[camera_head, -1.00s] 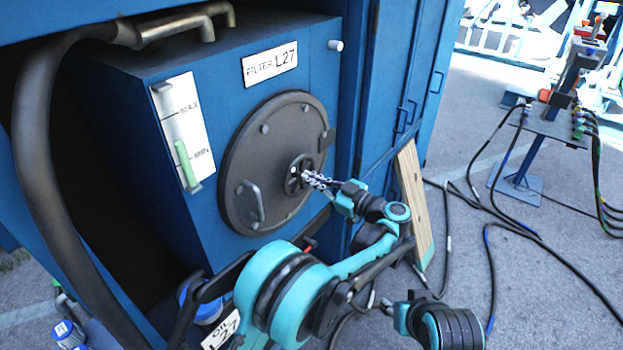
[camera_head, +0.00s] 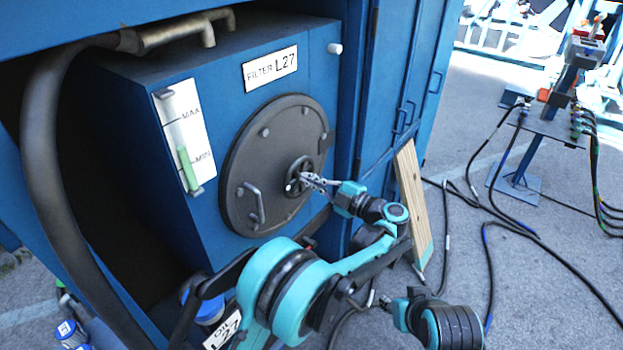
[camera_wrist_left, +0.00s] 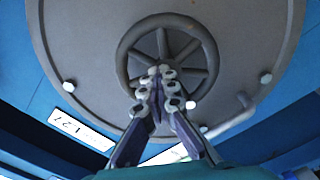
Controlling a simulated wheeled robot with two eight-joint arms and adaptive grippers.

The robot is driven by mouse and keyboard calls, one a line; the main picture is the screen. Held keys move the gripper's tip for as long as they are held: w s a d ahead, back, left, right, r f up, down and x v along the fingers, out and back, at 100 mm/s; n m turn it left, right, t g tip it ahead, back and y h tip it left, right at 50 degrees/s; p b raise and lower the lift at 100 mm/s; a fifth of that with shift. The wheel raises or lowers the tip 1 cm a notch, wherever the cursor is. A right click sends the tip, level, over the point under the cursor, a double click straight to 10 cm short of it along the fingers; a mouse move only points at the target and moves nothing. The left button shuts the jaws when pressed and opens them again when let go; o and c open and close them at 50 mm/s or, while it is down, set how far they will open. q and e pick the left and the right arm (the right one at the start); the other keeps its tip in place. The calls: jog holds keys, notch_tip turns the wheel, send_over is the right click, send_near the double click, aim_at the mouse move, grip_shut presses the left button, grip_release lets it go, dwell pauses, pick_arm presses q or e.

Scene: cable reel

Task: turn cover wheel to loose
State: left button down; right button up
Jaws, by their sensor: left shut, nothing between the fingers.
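The cover wheel (camera_head: 296,165) is a small dark spoked wheel at the middle of the round grey cover (camera_head: 255,150) on the blue filter box. In the left wrist view the wheel (camera_wrist_left: 128,50) shows its rim and several spokes. My left gripper (camera_head: 303,177) is at the wheel, with fingers shut and nothing between them. In the left wrist view its fingertips (camera_wrist_left: 160,72) meet in front of the hub and lower spokes, hiding part of them. I cannot tell whether they touch the wheel. My right arm's end (camera_head: 390,304) shows low in the head view; its finger state is unclear.
The cover has a bar handle (camera_head: 255,204) at its lower left and several bolts. A level gauge (camera_head: 185,135) and a FILTER L27 label (camera_head: 270,68) are on the box. A wooden board (camera_head: 413,205) leans at the right. Black cables (camera_head: 493,270) lie on the ground.

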pick_arm(q)
jog(key=n, duration=0.7)
jog(key=a+n, duration=0.1)
jog(key=n, duration=0.3)
jog(key=shift+s+r+n+p, duration=0.2)
jog(key=shift+n+p, duration=0.1)
jog(key=shift+p, duration=0.1)
dwell(0.9)
jog(key=c, duration=1.6)
grip_release()
jog(key=shift+d, duration=0.1)
jog(key=o, duration=1.6)
jog(key=shift+w+a+f, duration=0.15)
jog(key=shift+w+a, duration=0.05)
jog(key=shift+a, duration=0.05)
jog(key=shift+s+d, duration=0.15)
jog(key=v, duration=0.7)
jog(key=shift+d, duration=0.25)
jog(key=shift+s, duration=0.15)
